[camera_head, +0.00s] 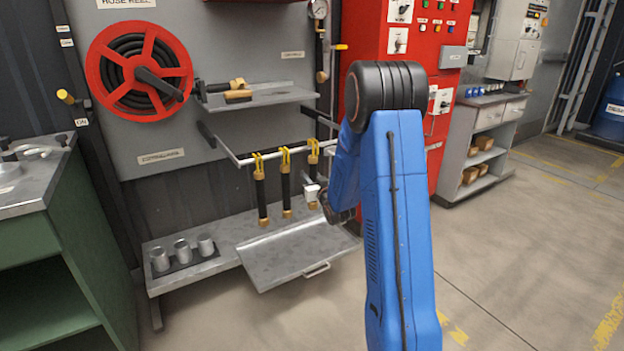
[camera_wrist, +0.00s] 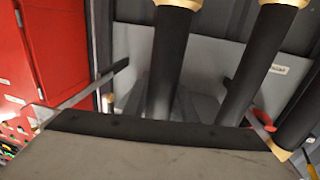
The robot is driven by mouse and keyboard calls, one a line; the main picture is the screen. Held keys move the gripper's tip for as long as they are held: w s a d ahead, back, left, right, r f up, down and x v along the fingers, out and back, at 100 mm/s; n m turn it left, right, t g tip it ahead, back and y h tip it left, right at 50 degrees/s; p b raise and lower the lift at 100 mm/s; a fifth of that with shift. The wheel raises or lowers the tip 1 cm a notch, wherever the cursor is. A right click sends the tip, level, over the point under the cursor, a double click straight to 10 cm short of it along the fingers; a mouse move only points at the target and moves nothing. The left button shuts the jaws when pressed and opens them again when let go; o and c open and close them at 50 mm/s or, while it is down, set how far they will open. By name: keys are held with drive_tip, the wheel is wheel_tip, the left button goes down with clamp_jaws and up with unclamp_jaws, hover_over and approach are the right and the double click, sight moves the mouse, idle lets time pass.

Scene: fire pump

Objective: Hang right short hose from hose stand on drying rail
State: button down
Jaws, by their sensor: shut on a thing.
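Three short black hoses with brass ends hang upright by yellow hooks from the drying rail (camera_head: 228,151). The right short hose (camera_head: 313,170) is at the rail's right end, with its yellow hook at the rail. My gripper (camera_head: 312,194) is at the lower part of this hose and shut on it; my arm partly hides it. The middle hose (camera_head: 286,188) and left hose (camera_head: 261,192) hang beside it, apart. The wrist view looks inverted: the right hose (camera_wrist: 170,60) rises just beyond a large grey surface, which hides the fingertips and the contact.
A grey stand shelf with metal cups (camera_head: 182,250) and a tilted tray (camera_head: 295,255) lie below the hoses. Above the rail is a shelf (camera_head: 275,94) with brass nozzles. A red cabinet (camera_head: 372,45) stands close on the right. Floor in front is clear.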

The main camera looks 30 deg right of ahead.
drive_tip(key=shift+w+f, duration=0.45)
drive_tip(key=shift+w, duration=0.35)
drive_tip(key=shift+w+f, duration=0.4)
drive_tip(key=shift+w, duration=0.35)
drive_tip(key=c, duration=1.4)
unclamp_jaws()
drive_tip(key=shift+s+f, duration=0.1)
